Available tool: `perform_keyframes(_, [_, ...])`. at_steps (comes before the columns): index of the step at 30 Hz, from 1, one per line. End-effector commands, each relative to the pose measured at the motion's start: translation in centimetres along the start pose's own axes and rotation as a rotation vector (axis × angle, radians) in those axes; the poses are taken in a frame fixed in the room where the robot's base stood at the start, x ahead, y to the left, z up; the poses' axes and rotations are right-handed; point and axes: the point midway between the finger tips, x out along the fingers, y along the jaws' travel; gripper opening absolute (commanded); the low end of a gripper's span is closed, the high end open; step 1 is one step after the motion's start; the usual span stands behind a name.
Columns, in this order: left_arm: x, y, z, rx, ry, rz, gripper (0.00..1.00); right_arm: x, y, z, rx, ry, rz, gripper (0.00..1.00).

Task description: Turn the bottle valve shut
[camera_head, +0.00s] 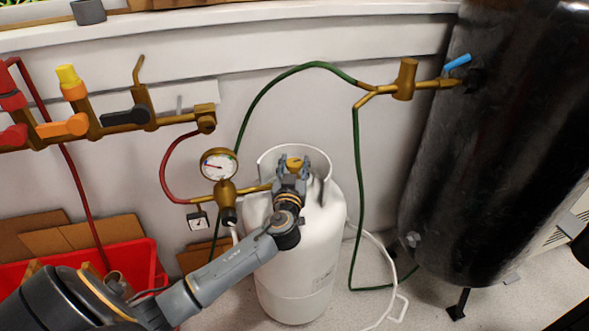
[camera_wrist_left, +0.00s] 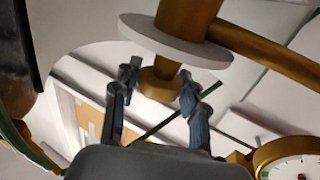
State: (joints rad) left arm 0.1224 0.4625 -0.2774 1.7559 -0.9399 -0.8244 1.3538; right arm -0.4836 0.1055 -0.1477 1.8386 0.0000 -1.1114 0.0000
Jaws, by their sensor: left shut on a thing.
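The white gas bottle (camera_head: 300,270) stands upright on the floor, with a raised white collar around its top. Its brass valve knob (camera_head: 294,163) shows inside the collar. My left gripper (camera_head: 294,167) reaches in from the lower left, with its fingers on both sides of the knob. In the left wrist view, the brass knob (camera_wrist_left: 159,86) sits between the fingertips of the left gripper (camera_wrist_left: 159,83), which is shut on it. The gripper hides part of the valve body in the head view. My right gripper is not in view.
A pressure gauge (camera_head: 219,164) with brass fittings sits just left of the bottle. A green hose (camera_head: 357,190) runs right toward a large black tank (camera_head: 500,150). A red crate (camera_head: 130,258) stands at lower left. Brass pipework (camera_head: 125,118) lines the wall.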

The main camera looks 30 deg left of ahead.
Motion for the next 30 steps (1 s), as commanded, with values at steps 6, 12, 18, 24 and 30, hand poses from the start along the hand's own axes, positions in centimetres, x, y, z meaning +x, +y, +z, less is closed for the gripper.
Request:
perform_keyframes(6, [0.0, -0.1, 0.2, 0.001, -0.001, 0.126, 0.12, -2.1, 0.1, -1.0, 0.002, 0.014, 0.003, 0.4])
perform_keyframes(12, [0.0, -0.1, 0.1, 0.002, -0.002, 0.193, 0.12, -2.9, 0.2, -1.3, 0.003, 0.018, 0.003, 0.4])
perform_keyframes(18, [0.0, -0.1, 0.1, 0.0, -0.002, 0.217, 0.12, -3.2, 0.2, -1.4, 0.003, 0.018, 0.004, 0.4])
perform_keyframes(24, [0.0, 0.0, 0.1, 0.0, -0.002, 0.22, 0.12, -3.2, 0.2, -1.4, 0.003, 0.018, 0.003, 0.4])
perform_keyframes(30, [0.0, 0.0, 0.1, 0.0, -0.003, 0.219, 0.53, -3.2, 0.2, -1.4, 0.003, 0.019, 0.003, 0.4])
